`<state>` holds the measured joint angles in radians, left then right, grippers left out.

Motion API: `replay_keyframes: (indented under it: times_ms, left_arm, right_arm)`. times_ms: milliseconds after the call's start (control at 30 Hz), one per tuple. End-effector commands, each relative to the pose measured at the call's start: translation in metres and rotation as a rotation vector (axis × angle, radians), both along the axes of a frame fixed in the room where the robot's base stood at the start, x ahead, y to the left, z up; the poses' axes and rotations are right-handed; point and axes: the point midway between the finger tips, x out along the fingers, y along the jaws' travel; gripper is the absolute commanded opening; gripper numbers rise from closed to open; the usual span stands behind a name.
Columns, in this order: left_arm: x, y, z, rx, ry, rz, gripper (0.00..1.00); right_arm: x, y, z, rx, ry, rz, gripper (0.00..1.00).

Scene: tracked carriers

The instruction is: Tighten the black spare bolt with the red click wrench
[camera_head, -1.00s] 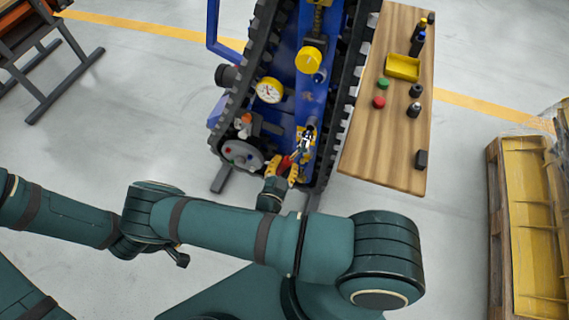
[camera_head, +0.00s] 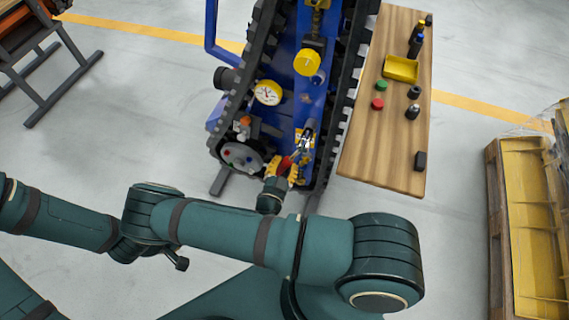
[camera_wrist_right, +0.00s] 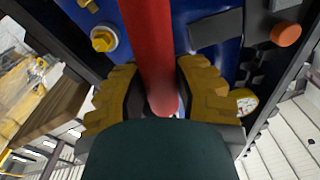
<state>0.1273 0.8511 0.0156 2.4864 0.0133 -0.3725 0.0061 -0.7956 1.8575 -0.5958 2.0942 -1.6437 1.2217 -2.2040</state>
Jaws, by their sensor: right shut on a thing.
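The red click wrench (camera_head: 286,162) is in my right gripper (camera_head: 280,178). Its metal head (camera_head: 306,141) lies over the near end of the blue carrier (camera_head: 290,95). In the right wrist view the yellow-padded fingers of my right gripper (camera_wrist_right: 158,88) are shut around the red handle of the wrench (camera_wrist_right: 150,40), which runs up and away. I cannot pick out the black spare bolt; the wrench head may hide it. Whether the head sits on a bolt I cannot tell. My left gripper is not in view.
A wooden bench (camera_head: 385,160) stands right of the carrier with a yellow tray (camera_head: 400,68), a green button (camera_head: 382,85), a red button (camera_head: 377,104) and several dark items. A gauge (camera_head: 267,92) and a yellow cap (camera_head: 307,62) stick up from the carrier. A pallet (camera_head: 495,190) is at right.

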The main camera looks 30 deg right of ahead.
Motion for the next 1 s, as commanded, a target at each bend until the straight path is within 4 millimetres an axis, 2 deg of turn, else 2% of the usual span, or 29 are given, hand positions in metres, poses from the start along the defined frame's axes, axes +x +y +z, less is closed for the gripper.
replay_keyframes:
  times_ms: [1000]
  left_arm:
    - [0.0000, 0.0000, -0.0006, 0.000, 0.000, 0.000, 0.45]
  right_arm:
    - [0.0061, -0.0070, 0.0007, -0.002, -0.001, 0.000, 0.00]
